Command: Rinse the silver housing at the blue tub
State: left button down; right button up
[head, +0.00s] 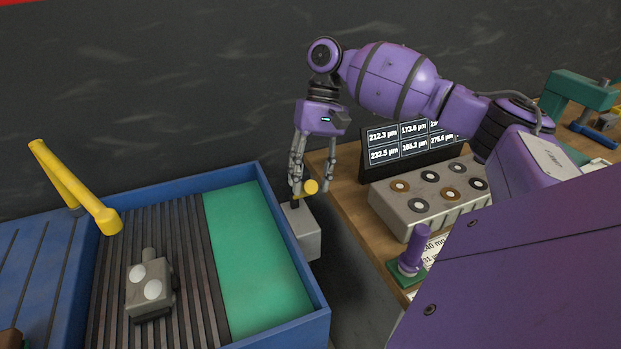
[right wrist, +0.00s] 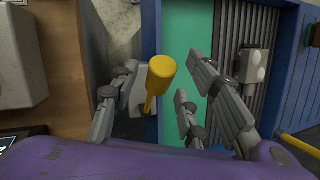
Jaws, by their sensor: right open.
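The silver housing (head: 150,288) stands on the dark ribbed rack inside the blue tub (head: 292,240). A yellow-knobbed lever (head: 311,187) rises from a grey box (head: 302,232) on the tub's right side. My right gripper (head: 312,178) is open and points down at this lever. In the right wrist view the lever (right wrist: 160,75) lies between the spread fingers. My left gripper is out of view.
A green panel (head: 250,255) fills the tub's right part. Right of a gap stands a wooden bench (head: 345,190) with a dark readout screen (head: 400,150), a grey block of rings (head: 412,210) and a purple-handled piece (head: 408,255).

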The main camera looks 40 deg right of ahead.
jog(key=v, duration=1.1)
jog(key=shift+r, duration=0.3)
